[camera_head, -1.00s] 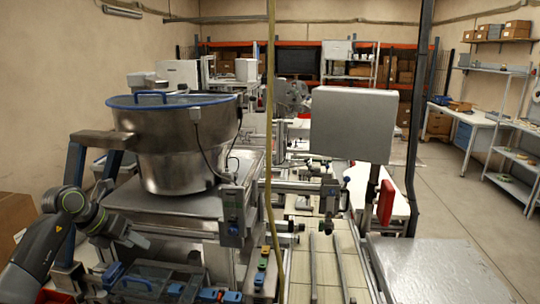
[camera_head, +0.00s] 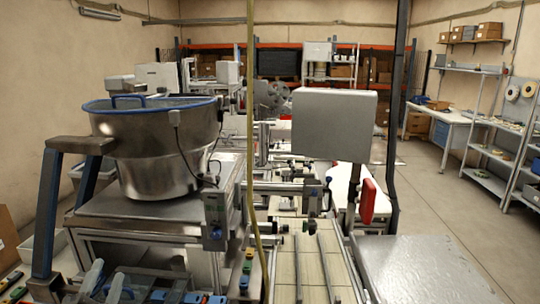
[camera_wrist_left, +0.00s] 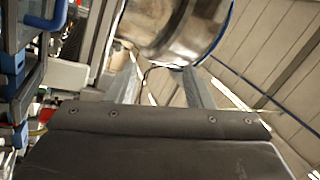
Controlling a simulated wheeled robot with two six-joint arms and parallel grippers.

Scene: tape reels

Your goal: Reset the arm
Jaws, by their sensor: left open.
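My left gripper (camera_wrist_left: 165,88) shows in the left wrist view, its dark body with several screws across the bottom. Two grey fingers stand apart beyond it, with nothing seen between them. The shiny metal bowl (camera_wrist_left: 170,28) fills the top of that view, beyond the fingers. In the head view the bowl (camera_head: 155,150) stands upright on a steel table at the left, with a blue rim. My right gripper is in neither view.
The steel table (camera_head: 115,205) under the bowl and a grey post frame (camera_head: 48,215) crowd the left. A grey box (camera_head: 333,125) on a stand is in the middle. A flat metal top (camera_head: 425,270) lies at right. Open floor (camera_head: 440,195) extends behind it.

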